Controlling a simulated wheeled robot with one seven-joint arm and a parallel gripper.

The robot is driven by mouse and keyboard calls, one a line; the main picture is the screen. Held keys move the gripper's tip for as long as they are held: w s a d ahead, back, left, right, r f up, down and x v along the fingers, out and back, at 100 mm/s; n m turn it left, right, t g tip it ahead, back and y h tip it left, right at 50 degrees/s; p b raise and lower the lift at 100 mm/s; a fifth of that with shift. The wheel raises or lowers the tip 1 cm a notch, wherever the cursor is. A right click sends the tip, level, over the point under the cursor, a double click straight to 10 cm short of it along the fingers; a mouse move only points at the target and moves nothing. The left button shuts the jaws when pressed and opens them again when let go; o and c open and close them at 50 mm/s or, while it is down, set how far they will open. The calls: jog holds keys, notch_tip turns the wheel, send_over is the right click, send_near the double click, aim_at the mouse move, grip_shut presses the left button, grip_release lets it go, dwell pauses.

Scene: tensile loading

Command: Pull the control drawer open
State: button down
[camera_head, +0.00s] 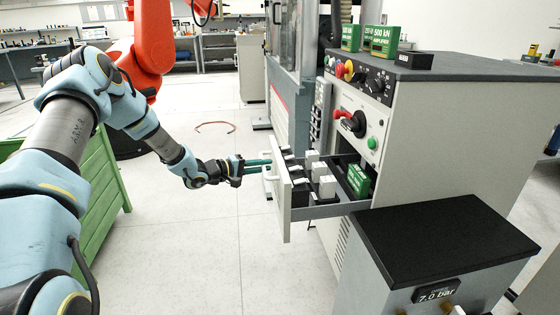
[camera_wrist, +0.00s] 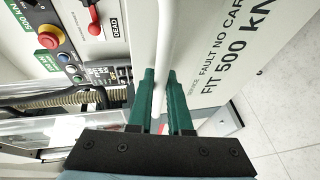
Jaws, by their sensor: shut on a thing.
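The control drawer (camera_head: 284,198) stands pulled out from the grey control cabinet (camera_head: 430,125), with a gap between its white front and the cabinet face. Small grey and white blocks and a green box (camera_head: 358,181) sit inside it. My gripper (camera_head: 268,166) is at the drawer's white handle (camera_head: 268,180), reaching in from the left. In the wrist view, my gripper's green fingers (camera_wrist: 163,100) are shut around the white bar handle (camera_wrist: 167,40). The drawer front (camera_wrist: 225,60) there bears black lettering, including "FIT 500 kN".
A black-topped box (camera_head: 435,240) with a "7.0 bar" display stands below and right of the drawer. A green crate (camera_head: 100,195) stands at the left, and an orange robot arm (camera_head: 152,40) stands behind. Open floor (camera_head: 190,260) lies left of the drawer.

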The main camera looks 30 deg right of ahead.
jog(key=w+a+p, duration=0.1)
jog(key=w+a, duration=0.2)
jog(key=a, duration=0.5)
jog(key=w+a+p, duration=0.1)
jog(key=w+a, duration=0.2)
jog(key=a, duration=0.6)
jog(key=shift+w+a, duration=0.15)
jog(key=shift+w, duration=0.2)
jog(key=c, duration=0.8)
grip_release()
jog(key=shift+c, duration=0.2)
jog(key=a+r, duration=0.2)
jog(key=a, duration=0.8)
jog(key=shift+s+a, duration=0.15)
jog(key=shift+a, duration=0.15)
